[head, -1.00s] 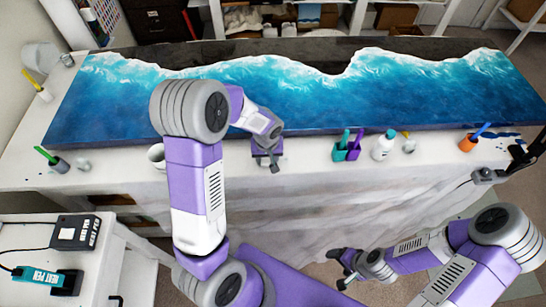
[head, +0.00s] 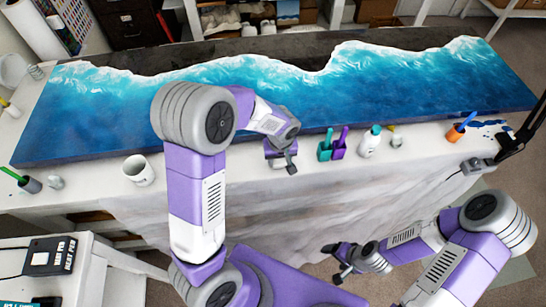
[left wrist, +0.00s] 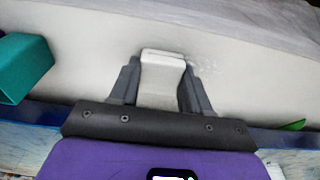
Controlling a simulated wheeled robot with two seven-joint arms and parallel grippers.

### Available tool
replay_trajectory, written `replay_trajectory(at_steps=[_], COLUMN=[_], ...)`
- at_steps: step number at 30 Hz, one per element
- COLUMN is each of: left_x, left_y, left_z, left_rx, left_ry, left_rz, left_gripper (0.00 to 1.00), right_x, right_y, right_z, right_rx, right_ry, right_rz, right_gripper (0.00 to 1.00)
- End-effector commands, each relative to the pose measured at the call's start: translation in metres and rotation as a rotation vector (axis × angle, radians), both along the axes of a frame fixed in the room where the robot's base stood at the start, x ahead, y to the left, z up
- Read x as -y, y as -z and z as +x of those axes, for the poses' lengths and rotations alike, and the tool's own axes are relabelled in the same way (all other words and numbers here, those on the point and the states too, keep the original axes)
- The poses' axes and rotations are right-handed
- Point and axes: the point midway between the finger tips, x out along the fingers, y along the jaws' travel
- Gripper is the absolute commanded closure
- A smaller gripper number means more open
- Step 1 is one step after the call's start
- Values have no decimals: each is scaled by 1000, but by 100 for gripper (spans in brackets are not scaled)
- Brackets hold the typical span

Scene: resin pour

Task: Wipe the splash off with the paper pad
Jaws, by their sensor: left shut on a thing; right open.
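My left gripper (head: 284,165) is at the front edge of the long white table, left of the teal and purple cups. In the left wrist view, the gripper (left wrist: 162,85) is shut on a whitish paper pad (left wrist: 162,68), its end over the pale table surface. I cannot tell whether the pad touches the surface. Faint small specks (left wrist: 207,67) lie just right of the pad; they may be the splash. Dark blue marks (head: 490,124) also show on the table at the far right. My right gripper (head: 342,265) is open and empty, low in front of the table.
A blue ocean-resin panel (head: 280,100) covers most of the table (head: 230,177). Along the front strip stand a white mug (head: 138,170), a teal cup (head: 324,151), a purple cup (head: 339,149), a white bottle (head: 370,142) and an orange cup (head: 455,133).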

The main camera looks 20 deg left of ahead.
Motion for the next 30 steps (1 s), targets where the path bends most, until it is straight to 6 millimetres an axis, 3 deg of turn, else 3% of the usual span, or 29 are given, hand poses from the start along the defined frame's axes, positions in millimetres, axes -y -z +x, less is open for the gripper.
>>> replay_trajectory(at_steps=[2, 4, 21, 30], left_x=[3, 3, 6, 7], left_y=[-5, -22, -70, -79], left_z=[0, 1, 2, 2], left_rx=[0, 5, 0, 0], left_ry=[1, 2, 11, 12], left_rz=[0, -2, -1, 0], left_gripper=[86, 86, 86, 86], right_x=[0, 0, 0, 0], right_y=[-5, -10, -47, -52], right_z=[0, 0, 0, 0], right_rx=[0, 0, 0, 0], right_ry=[0, 0, 0, 0], right_rz=[0, 0, 0, 0], right_gripper=[21, 21, 21, 21])
